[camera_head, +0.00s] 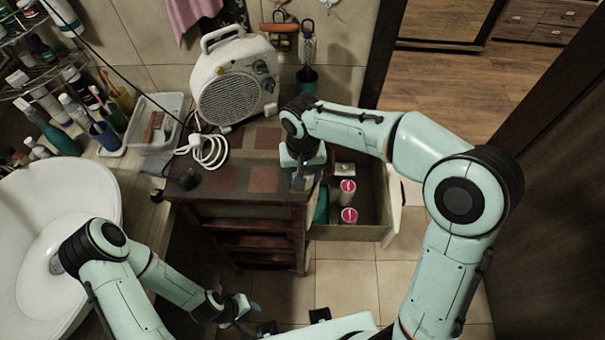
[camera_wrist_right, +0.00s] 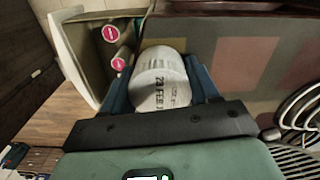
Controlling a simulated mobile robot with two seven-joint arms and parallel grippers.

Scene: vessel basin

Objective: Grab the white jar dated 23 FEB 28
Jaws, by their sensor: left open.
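The white jar (camera_wrist_right: 160,82) with the printed text "23 FEB 28" fills the middle of the right wrist view. My right gripper (camera_wrist_right: 161,75) has one blue finger on each side of it, and both seem to touch its sides. In the head view my right gripper (camera_head: 302,180) points down at the cabinet's right edge, beside the open drawer; I cannot make out the jar there. My left gripper (camera_head: 243,310) is open and empty, low over the floor in front of the cabinet.
The open drawer (camera_head: 345,233) holds two pink-lidded containers (camera_head: 348,215) and a teal item (camera_head: 322,206). A white fan heater (camera_head: 232,80) with a coiled cord stands on the cabinet top (camera_head: 265,150). The basin (camera_head: 60,195) is at the left. Tiled floor (camera_head: 345,270) is clear before the drawer.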

